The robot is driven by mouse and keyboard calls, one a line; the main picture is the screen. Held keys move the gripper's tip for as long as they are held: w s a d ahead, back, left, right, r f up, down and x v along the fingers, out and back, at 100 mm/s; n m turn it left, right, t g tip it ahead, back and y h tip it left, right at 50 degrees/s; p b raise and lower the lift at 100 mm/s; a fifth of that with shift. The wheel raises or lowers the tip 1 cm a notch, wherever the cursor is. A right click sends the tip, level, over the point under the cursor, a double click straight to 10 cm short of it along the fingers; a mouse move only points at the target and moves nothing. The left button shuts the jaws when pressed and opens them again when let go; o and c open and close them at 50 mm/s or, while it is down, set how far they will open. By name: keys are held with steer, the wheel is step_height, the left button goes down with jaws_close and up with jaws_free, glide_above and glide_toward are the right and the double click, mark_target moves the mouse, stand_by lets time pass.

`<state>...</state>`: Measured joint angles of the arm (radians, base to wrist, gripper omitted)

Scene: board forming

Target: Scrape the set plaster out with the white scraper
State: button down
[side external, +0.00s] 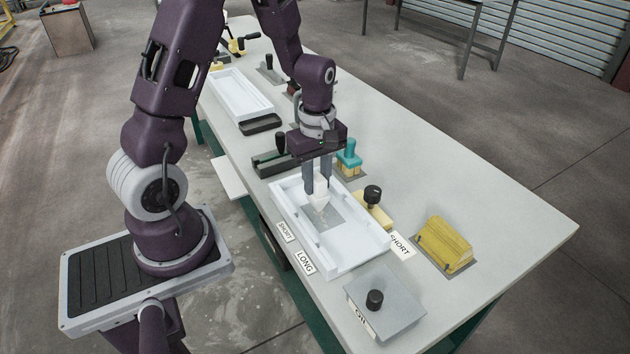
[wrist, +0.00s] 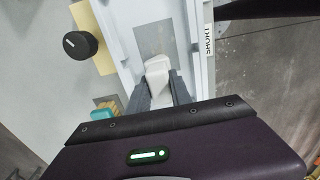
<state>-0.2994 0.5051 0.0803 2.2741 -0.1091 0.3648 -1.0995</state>
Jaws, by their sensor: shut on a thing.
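My gripper (side external: 318,180) is shut on the white scraper (side external: 321,198) over the near white tray (side external: 368,257). In the wrist view the scraper (wrist: 157,73) sits between the two grey fingers of my gripper (wrist: 161,92). The scraper's lower end points at a grey patch (side external: 327,217) on the tray floor, which also shows in the wrist view (wrist: 153,38). The patch may be the set plaster. I cannot tell whether the scraper's edge touches it.
Beside the tray stand a yellow block with a black knob (side external: 374,207), a teal-handled brush (side external: 349,157) and a grey plate with a black knob (side external: 385,308). A yellow block (side external: 444,244) lies farther right. A second white tray (side external: 240,95) is at the back. The table's right side is mostly clear.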

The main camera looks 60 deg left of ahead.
steer(key=shift+d, duration=3.1)
steer(key=shift+d+f, duration=0.2)
steer(key=shift+d, duration=0.55)
steer(key=shift+a+r, duration=0.15)
steer(key=shift+a, duration=4.2)
steer(key=shift+d+r, duration=0.1)
steer(key=shift+r, duration=4.15)
